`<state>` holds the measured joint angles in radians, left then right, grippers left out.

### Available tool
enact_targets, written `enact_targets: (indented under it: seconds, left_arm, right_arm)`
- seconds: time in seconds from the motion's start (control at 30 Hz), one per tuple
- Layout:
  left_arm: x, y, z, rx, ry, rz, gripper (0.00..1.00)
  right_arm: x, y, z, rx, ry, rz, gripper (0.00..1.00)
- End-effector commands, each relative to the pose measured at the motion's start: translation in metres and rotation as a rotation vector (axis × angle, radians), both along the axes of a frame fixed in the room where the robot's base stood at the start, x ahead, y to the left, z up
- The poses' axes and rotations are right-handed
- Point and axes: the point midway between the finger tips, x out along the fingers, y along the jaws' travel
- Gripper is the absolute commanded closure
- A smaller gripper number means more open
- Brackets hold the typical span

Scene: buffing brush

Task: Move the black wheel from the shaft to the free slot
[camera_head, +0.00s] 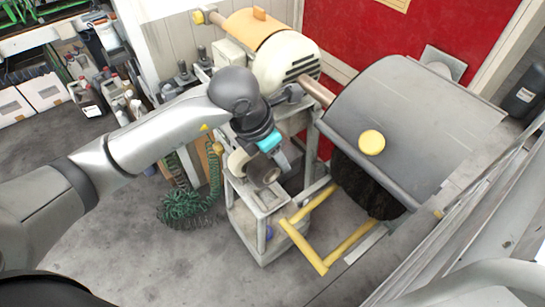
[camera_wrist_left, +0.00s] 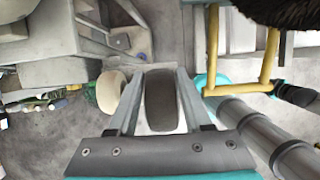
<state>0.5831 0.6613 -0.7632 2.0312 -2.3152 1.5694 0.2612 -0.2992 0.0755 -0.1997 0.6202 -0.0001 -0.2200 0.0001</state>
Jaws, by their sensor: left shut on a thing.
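My left gripper (camera_head: 272,162) reaches down from above at the grey stand. In the left wrist view its two fingers (camera_wrist_left: 160,78) are closed on the sides of the black wheel (camera_wrist_left: 165,104). The black wheel (camera_head: 264,174) also shows in the head view, partly covered by the gripper. A cream wheel (camera_wrist_left: 110,92) is just left of it and apart from it; it is also in the head view (camera_head: 238,162). I cannot tell whether the black wheel is on a shaft or clear of it. The free slot cannot be made out. My right gripper is not in view.
The motor (camera_head: 286,64) and its shaft stand behind the gripper. A large grey hood (camera_head: 420,115) over a dark brush (camera_head: 364,186) is on the right. A yellow frame (camera_head: 308,248) juts out in front. A green coiled hose (camera_head: 183,206) hangs at left. The floor in front is clear.

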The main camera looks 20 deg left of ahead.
Motion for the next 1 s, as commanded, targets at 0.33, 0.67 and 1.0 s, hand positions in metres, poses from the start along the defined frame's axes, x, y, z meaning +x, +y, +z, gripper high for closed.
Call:
enact_targets:
  seconds: [0.33,0.67,1.0]
  left_arm:
    - [0.0,0.0,-0.028,-0.001,0.001,0.0,1.0]
    - [0.0,0.0,-0.055,-0.001,-0.002,-0.001,1.0]
    - [0.0,0.0,-0.07,0.0,-0.001,-0.001,1.0]
  right_arm:
    - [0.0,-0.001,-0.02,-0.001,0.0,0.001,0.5]
    - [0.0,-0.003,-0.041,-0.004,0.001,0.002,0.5]
    - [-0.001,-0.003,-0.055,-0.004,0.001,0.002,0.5]
